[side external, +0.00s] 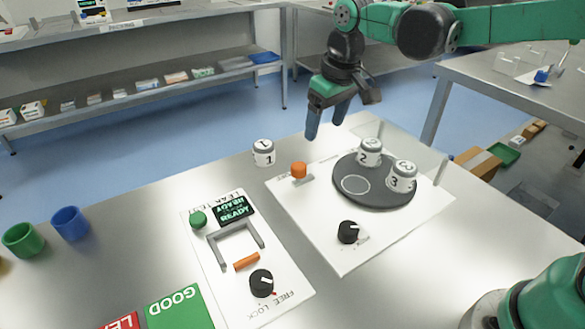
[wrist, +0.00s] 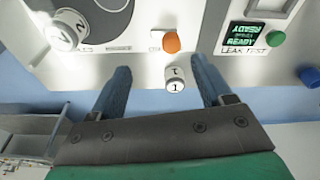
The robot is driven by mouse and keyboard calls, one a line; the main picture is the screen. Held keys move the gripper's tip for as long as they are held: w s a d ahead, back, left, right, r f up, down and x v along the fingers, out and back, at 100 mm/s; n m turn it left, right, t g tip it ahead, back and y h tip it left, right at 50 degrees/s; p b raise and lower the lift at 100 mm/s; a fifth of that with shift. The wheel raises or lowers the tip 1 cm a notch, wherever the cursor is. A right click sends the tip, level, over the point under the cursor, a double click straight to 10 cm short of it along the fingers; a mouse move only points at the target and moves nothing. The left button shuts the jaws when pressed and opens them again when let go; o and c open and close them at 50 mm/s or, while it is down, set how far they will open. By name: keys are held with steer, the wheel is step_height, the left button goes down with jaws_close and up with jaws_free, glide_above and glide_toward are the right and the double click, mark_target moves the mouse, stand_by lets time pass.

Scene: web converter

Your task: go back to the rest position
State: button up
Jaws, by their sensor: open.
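My gripper (side external: 327,120) is open and empty, raised above the far edge of the table in the side view. In the wrist view its two blue fingers (wrist: 165,90) are spread wide. A white can marked 1 (side external: 263,153) stands upright on the table near the far edge, left of the white turntable panel. In the wrist view this can (wrist: 175,79) appears between the fingers, with nothing seen touching it. Cans marked 2 (side external: 369,152) and 3 (side external: 402,177) stand on the dark round turntable (side external: 372,198); an outlined circle there is empty.
An orange button (side external: 299,170) and a black knob (side external: 348,232) sit on the turntable panel. A leak test panel (side external: 283,295) with a READY screen (side external: 233,211) lies left. Green (side external: 21,240) and blue (side external: 70,223) cups and GOOD (side external: 175,307) and red LEAK (side external: 122,322) pads are further left.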

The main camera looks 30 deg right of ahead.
steer(key=s+d+m+t, duration=0.1)
steer(key=s+d+t, duration=0.1)
steer(key=s, duration=0.4)
steer(key=s+d+f+m+t, duration=0.1)
steer(key=s+d+t, duration=0.1)
steer(key=s, duration=0.4)
steer(key=shift+t, duration=0.5)
